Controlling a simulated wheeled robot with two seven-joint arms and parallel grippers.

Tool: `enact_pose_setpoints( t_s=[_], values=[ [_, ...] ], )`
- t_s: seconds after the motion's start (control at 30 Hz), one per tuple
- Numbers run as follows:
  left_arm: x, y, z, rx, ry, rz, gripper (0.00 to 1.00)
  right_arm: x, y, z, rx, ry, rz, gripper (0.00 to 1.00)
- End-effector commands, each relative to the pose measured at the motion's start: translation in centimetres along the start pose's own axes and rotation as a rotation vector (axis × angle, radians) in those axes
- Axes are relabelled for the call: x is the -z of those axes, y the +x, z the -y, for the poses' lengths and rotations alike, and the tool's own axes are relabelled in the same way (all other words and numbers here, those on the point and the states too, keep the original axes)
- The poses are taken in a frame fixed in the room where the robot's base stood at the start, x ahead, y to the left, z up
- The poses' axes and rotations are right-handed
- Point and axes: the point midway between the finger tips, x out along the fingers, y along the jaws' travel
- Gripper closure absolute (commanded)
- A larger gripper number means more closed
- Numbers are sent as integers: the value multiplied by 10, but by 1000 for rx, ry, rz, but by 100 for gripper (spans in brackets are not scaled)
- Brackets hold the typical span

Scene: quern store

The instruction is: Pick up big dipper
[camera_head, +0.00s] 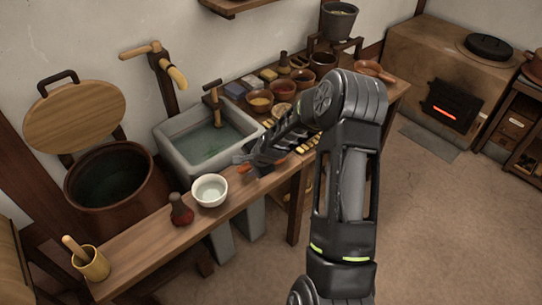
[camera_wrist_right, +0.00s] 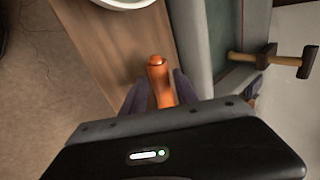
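My right gripper (camera_head: 262,160) is low over the wooden counter, just in front of the stone sink. An orange handle (camera_wrist_right: 158,80) lies between its two dark fingers in the right wrist view, with a narrow gap beside it, so the fingers look open around it. The orange end (camera_head: 244,168) shows beside the gripper in the head view. The rest of this item is hidden by the gripper, so I cannot confirm that it is the big dipper. My left gripper is not in view.
A white bowl (camera_head: 210,190) and a dark red bottle (camera_head: 181,210) stand left of the gripper. The sink (camera_head: 172,141) with water is behind. A wooden cup (camera_head: 91,264) is at the near left end. Several small bowls crowd the counter's far part.

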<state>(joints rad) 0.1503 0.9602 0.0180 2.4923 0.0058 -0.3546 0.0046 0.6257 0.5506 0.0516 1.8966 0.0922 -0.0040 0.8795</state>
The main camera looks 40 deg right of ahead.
Motion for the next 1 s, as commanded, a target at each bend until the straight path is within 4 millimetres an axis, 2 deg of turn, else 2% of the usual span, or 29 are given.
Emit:
enact_pose_setpoints(
  t_s=[0.1,0.2,0.77,1.0],
  values=[
    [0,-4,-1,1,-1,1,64,0,14,1,-1,1,1,64],
    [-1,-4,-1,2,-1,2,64,0,18,0,0,1,0,64],
    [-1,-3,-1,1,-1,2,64,0,18,0,0,0,-1,64],
    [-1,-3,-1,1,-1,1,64,0,18,0,0,0,-1,82]
  ],
)
